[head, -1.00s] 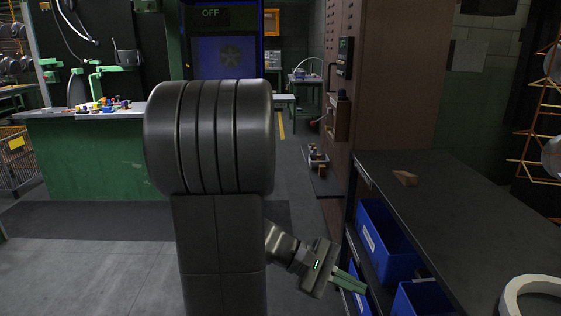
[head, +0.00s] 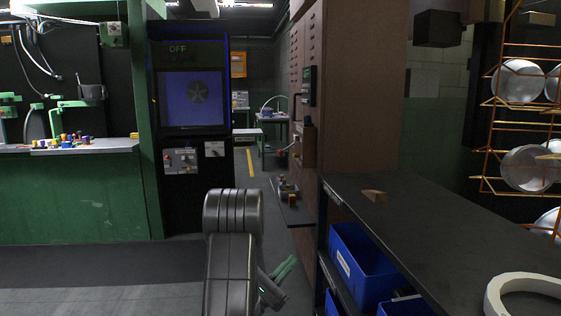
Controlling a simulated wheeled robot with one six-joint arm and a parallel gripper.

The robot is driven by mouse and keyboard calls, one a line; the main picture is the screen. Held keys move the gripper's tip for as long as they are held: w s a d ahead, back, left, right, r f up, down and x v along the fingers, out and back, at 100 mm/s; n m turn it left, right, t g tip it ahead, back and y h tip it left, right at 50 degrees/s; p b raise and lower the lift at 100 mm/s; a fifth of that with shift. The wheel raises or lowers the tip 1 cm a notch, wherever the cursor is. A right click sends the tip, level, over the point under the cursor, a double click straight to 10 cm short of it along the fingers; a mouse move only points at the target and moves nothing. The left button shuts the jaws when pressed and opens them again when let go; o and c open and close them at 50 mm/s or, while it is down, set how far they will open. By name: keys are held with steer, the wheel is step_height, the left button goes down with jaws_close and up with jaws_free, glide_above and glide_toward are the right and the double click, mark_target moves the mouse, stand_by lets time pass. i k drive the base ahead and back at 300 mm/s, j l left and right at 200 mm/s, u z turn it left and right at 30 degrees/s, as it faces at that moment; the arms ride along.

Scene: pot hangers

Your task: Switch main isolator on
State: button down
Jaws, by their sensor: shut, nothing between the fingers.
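A dark cabinet (head: 190,40) stands beyond my arm with a green "OFF" sign over a blue fan window. Below the window are a light panel with knobs (head: 180,160) and a smaller switch plate (head: 214,149). A box with a lever (head: 305,146) sits on the side of the brown cabinet to the right. I cannot read labels that tell which one is the main isolator. My gripper (head: 288,267) has green fingers, is shut and empty, and is low in front, left of the dark table and far from these controls.
The dark table (head: 440,225) on the right bears a wooden wedge (head: 374,196) and a white ring (head: 522,290); blue bins (head: 362,260) sit beneath. A green counter (head: 75,195) stands at left. Bare floor lies between, and a narrow aisle with a yellow line runs back.

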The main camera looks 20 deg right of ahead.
mark_target(279, 152)
steer(key=i+z, duration=0.1)
steer(key=i, duration=0.5)
steer(key=i+z, duration=0.1)
steer(key=i, duration=0.55)
steer(key=i+z, duration=0.1)
steer(key=i, duration=0.5)
steer(key=i+j+z, duration=0.1)
steer(key=i, duration=0.5)
steer(key=i+j+z, duration=0.1)
steer(key=i, duration=0.5)
steer(key=j, duration=0.1)
